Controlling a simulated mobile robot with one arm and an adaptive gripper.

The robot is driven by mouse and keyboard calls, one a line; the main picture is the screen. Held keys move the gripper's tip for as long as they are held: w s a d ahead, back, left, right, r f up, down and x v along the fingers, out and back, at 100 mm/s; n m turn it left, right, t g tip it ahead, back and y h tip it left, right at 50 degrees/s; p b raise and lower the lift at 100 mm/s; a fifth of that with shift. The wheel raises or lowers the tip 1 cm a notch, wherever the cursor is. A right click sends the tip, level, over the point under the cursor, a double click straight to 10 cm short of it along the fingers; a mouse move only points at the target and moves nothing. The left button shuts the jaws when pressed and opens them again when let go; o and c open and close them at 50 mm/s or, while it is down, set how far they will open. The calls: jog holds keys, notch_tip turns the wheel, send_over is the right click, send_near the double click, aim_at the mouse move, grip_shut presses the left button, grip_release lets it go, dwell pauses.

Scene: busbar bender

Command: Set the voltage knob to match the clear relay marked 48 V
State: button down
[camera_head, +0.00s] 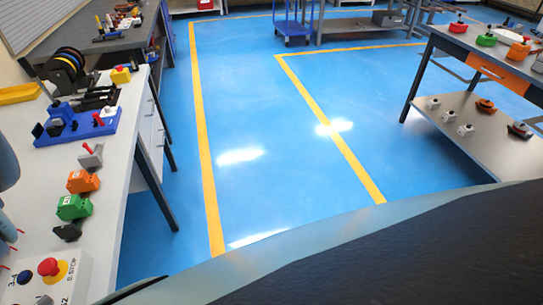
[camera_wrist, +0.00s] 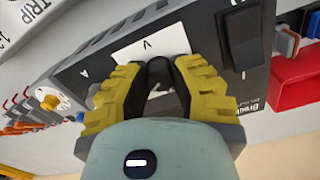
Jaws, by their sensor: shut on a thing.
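In the wrist view my gripper (camera_wrist: 165,72), with ridged yellow fingers and black pads, is shut at the face of a dark grey panel (camera_wrist: 90,60). It is closed beside a white label (camera_wrist: 145,42) marked V. No clear relay marked 48 V can be made out. Small pale relays (camera_head: 449,116) sit on the right bench's lower shelf in the head view, too small to read. My gripper does not show in the head view.
The panel also carries a black rocker switch (camera_wrist: 240,38). A yellow-and-white round knob (camera_wrist: 50,102) is at left. In the head view, the left bench holds a blue tray (camera_head: 75,128), orange (camera_head: 82,181) and green (camera_head: 74,207) blocks, and a red stop button (camera_head: 48,266). Open blue floor (camera_head: 270,120) lies between benches.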

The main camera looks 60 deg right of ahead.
jog(key=c, duration=0.7)
grip_release()
jog(key=shift+c, duration=0.2)
notch_tip(320, 180, up, 12)
dwell(0.4)
